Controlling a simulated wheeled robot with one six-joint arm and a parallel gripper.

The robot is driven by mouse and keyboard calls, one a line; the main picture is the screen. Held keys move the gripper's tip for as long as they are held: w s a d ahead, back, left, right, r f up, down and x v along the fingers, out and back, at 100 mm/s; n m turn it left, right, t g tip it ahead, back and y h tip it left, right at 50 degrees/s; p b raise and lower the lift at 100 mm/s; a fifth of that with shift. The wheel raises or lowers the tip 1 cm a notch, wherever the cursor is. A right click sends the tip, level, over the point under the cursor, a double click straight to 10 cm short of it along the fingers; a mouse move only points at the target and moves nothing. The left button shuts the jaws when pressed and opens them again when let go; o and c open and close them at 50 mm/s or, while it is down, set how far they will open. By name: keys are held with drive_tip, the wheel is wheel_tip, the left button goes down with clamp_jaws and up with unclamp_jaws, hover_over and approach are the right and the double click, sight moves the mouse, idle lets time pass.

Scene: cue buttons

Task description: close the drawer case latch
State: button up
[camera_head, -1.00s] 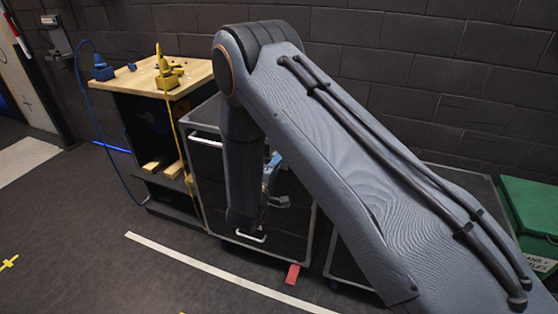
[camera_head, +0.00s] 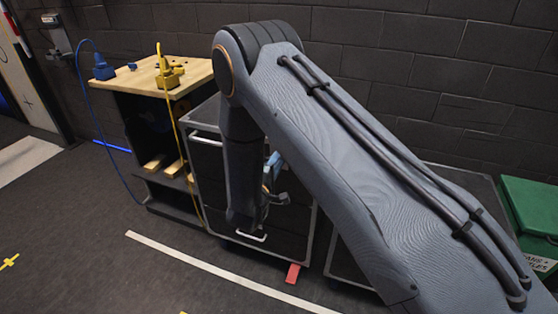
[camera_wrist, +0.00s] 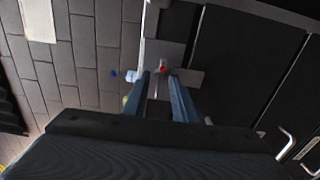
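The dark drawer case (camera_head: 206,165) stands against the wall in the head view, with light edges and white handles; my arm hides much of its front. In the wrist view its dark panels (camera_wrist: 235,60) fill the right side. A small red part (camera_wrist: 163,66) on a grey plate (camera_wrist: 184,58) shows just beyond my fingertips; it may be the latch, but I cannot tell its position. My gripper (camera_wrist: 160,78) is open, its two fingers apart with nothing held between them. In the head view my gripper is partly hidden behind my arm, close to the case front.
A wood-topped bench (camera_head: 158,78) with yellow and blue devices and hanging cables stands left of the case. A red piece (camera_head: 292,273) is at floor level by the case's foot. A green bin (camera_head: 532,212) stands at the right. The floor at front left is open.

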drive_tip(key=b+v, duration=0.1)
drive_tip(key=v, duration=0.7)
drive_tip(key=shift+b, duration=0.4)
drive_tip(key=shift+w, duration=0.15)
drive_tip(key=w+d+f+m+g+y, duration=0.2)
drive_tip(key=w+d+m+g+y, duration=0.15)
drive_tip(key=g+y, duration=0.2)
drive_tip(key=s+d+r+m+g, duration=0.3)
drive_tip(key=s+d, duration=0.3)
drive_tip(key=s, duration=0.3)
drive_tip(key=s+d+r+m+g, duration=0.3)
drive_tip(key=s+d+m+g, duration=0.1)
drive_tip(key=s+d, duration=0.3)
drive_tip(key=s+d+r+m+g, duration=0.3)
drive_tip(key=s+d, duration=0.4)
drive_tip(key=s, duration=0.4)
drive_tip(key=shift+s+r+m+g+y, duration=0.35)
drive_tip(key=shift+s+r, duration=0.05)
drive_tip(key=shift+r, duration=0.05)
